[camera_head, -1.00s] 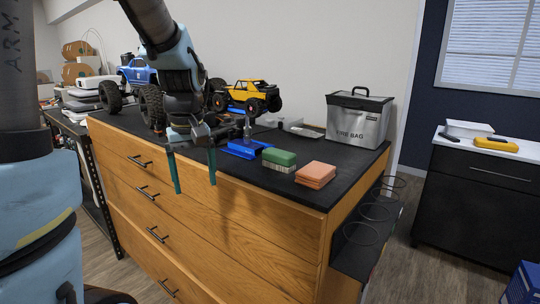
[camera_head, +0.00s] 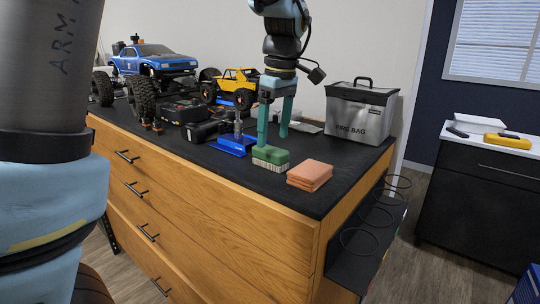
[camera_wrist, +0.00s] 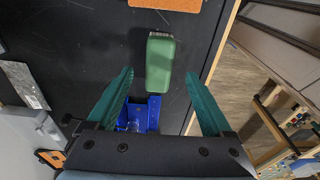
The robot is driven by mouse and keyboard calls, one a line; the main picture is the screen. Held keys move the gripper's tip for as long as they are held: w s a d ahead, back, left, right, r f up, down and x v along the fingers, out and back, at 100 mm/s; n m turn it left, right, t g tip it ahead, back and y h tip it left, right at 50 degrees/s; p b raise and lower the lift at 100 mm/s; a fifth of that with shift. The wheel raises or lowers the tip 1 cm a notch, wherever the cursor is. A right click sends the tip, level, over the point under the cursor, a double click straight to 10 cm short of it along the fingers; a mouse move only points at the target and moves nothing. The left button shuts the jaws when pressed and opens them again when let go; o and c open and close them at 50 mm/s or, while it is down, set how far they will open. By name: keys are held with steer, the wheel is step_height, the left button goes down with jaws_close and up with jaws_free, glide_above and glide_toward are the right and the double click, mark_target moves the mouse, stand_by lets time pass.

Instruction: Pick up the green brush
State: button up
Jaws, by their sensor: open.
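The green brush (camera_head: 271,155) has a green top and pale bristles below, and lies on the black top of the wooden drawer cabinet. In the wrist view the green brush (camera_wrist: 160,62) lies ahead, roughly between the directions of the two fingers. My gripper (camera_head: 273,140) is open and points down over the brush. In the head view one finger overlaps the brush's left end and the other is behind it. I cannot tell whether a finger touches it. In the wrist view my gripper (camera_wrist: 162,85) has nothing between its fingers.
An orange block stack (camera_head: 310,175) lies right of the brush, and a blue metal stand (camera_head: 233,146) lies left. A fire bag (camera_head: 358,112), a yellow crawler (camera_head: 236,84) and a blue truck (camera_head: 152,60) stand farther back. The cabinet's front edge is close to the brush.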

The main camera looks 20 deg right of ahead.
mark_target(270, 148)
steer(key=f, duration=0.1)
steer(key=f+p, duration=0.1)
steer(key=f, duration=0.1)
steer(key=w+f+p, duration=0.1)
steer(key=shift+a+f, duration=0.25)
steer(key=shift+f, duration=0.45)
steer(key=shift+f, duration=0.25)
jaws_close()
stand_by(0.7)
